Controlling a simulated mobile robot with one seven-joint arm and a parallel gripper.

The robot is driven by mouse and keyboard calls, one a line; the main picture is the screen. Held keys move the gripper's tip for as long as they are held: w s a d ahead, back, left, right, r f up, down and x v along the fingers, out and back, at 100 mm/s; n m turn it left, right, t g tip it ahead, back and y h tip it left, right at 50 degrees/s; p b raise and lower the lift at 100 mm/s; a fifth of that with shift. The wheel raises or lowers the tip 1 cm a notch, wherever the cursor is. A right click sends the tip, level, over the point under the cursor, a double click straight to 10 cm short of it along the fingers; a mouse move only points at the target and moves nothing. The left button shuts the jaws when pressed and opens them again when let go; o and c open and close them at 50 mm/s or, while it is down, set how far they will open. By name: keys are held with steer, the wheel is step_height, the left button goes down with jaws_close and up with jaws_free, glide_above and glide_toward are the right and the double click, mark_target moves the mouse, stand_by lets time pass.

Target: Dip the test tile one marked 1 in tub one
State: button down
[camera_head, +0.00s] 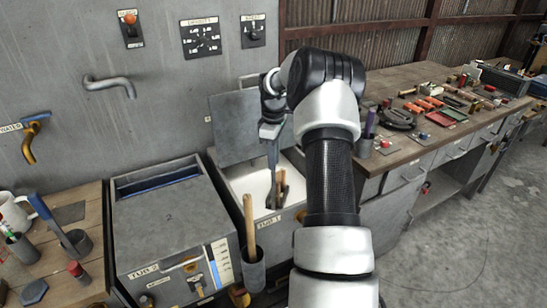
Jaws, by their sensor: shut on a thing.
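Tub one (234,171), labelled TUB 1 on its front, stands open with a white inside and its grey lid raised behind. The piece is inside the tub opening, low near the front right.
Tub two (170,225) stands to the left with its lid mostly covering it. A holder (252,270) with a wooden handle (249,225) hangs at tub one's front. A workbench (400,160) with a cup and many tools is at right.

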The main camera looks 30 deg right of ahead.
step_height(320, 180, down, 14)
steer(key=b, duration=0.6)
steer(key=shift+r+b, duration=0.2)
steer(key=shift+b, duration=0.15)
stand_by(2.7)
steer(key=shift+r+p, duration=5.05)
steer(key=shift+r, duration=2.9)
